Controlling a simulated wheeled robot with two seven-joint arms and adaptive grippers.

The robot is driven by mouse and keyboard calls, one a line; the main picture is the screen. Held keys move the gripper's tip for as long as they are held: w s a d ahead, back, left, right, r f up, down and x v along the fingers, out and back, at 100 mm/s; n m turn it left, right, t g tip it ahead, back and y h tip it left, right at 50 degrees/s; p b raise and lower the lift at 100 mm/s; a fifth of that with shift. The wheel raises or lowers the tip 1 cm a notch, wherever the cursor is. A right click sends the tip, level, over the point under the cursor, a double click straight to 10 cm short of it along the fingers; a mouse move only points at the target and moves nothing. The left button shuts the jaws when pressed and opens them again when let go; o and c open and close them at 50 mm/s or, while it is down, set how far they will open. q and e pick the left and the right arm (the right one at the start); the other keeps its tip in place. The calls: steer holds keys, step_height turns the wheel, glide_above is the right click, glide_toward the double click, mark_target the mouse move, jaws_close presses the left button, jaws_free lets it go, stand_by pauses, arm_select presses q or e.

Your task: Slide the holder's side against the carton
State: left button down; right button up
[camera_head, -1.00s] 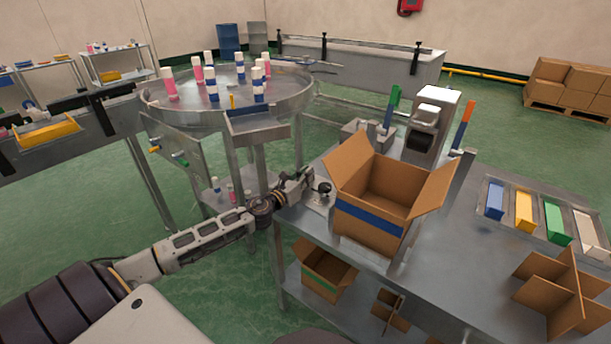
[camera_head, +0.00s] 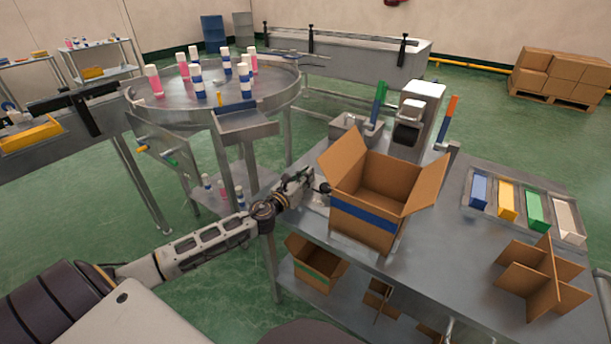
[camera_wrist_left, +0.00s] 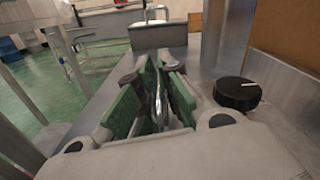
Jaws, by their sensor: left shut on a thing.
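The open carton (camera_head: 362,228), brown with a blue band, stands on the metal table. A metal piece with a black knob (camera_head: 325,187), which looks like the holder, sits at the carton's left side. In the left wrist view its knob (camera_wrist_left: 237,93) and an upright grey plate (camera_wrist_left: 226,35) show beside the carton (camera_wrist_left: 288,30). I cannot tell whether plate and carton touch. My left gripper (camera_head: 301,180) is left of the carton. In the wrist view its green-padded fingers (camera_wrist_left: 163,85) are shut around a shiny metal bar (camera_wrist_left: 158,103). My right gripper is out of view.
A metal bin (camera_head: 345,127) and a grey machine (camera_head: 415,115) stand behind the carton. A tray (camera_head: 552,228) of coloured boxes and a cardboard divider (camera_head: 540,280) lie at right. A round table (camera_head: 180,100) with bottles is at left. A smaller carton (camera_head: 313,265) sits below.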

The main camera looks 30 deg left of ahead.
arm_select(q)
steer(key=c, duration=1.7)
jaws_free()
steer(key=shift+d+f, duration=0.1)
steer(key=shift+f, duration=0.1)
steer(key=shift+o, duration=1)
steer(key=shift+s, duration=0.2)
steer(key=shift+s+a+r, duration=0.1)
steer(key=shift+s+a, duration=0.05)
steer(key=shift+s, duration=1.75)
steer(key=shift+s+a, duration=0.2)
steer(key=shift+s, duration=1.75)
steer(key=shift+s+a+r, duration=0.1)
steer(key=shift+s+a, duration=0.05)
steer(key=shift+s, duration=1.75)
